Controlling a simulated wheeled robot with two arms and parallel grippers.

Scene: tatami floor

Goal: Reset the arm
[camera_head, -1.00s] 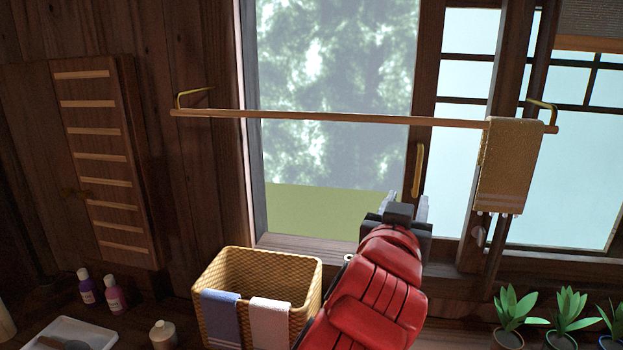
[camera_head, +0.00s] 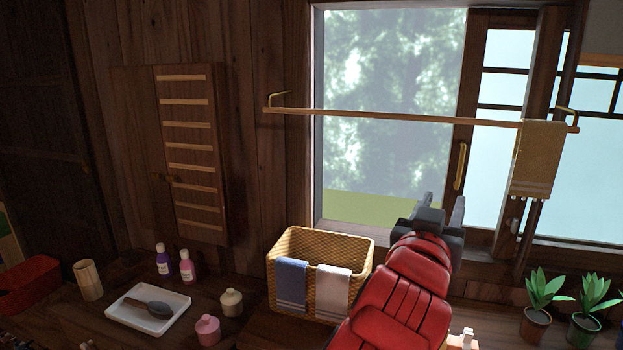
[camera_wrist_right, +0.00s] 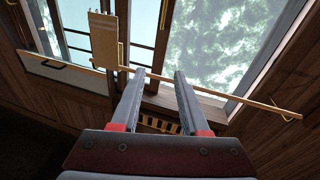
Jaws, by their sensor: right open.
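My right gripper (camera_head: 436,208) is on the red arm that rises from the bottom of the head view, in front of the window. In the right wrist view its two fingers (camera_wrist_right: 156,92) are apart with nothing between them. A tan towel (camera_head: 541,158) hangs on the right end of a wooden rail (camera_head: 400,117), above and to the right of the gripper. The towel (camera_wrist_right: 103,40) and rail (camera_wrist_right: 220,92) also show in the right wrist view, beyond the fingertips. My left gripper is not in view.
A wicker basket (camera_head: 322,247) with a blue and a white cloth over its rim stands left of my right arm. A white tray (camera_head: 125,312) with a brush, bottles and jars are further left. Potted plants (camera_head: 545,290) stand at right. The air around the gripper is clear.

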